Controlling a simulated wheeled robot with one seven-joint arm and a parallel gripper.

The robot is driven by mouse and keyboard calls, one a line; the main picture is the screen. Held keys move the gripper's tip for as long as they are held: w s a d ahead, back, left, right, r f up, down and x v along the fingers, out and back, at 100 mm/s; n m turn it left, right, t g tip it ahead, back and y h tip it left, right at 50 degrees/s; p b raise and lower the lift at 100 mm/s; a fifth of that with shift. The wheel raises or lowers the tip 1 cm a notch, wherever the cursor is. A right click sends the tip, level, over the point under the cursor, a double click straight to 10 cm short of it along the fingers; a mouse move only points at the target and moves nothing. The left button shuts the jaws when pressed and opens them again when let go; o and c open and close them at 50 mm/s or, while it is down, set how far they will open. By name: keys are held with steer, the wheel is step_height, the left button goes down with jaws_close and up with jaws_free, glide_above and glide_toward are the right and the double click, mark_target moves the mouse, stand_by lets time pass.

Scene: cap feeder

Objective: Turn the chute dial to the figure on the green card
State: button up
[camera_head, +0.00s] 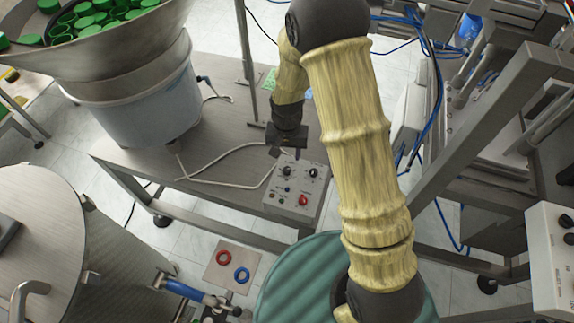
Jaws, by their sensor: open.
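A grey control box (296,188) lies on the metal table and carries two black knobs, left (287,171) and right (313,172), a red knob (303,200) and small buttons. I cannot read its labels, so I cannot tell which knob is the chute dial. A green card (270,79) stands behind my arm, partly hidden; its figure is too small to read. My gripper (282,152) is open and empty, pointing down near the back edge of the box. It appears apart from the knobs.
A large feeder bowl (120,50) with green caps stands at left on the metal table (225,122). A metal post (247,60) rises behind the gripper. A white cable (215,181) lies left of the box. Another control box (550,260) stands at right.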

mark_target(287, 169)
step_height(287, 169, down, 8)
steer(key=shift+f+p, duration=0.1)
steer(key=shift+p, duration=0.3)
steer(key=c, duration=1)
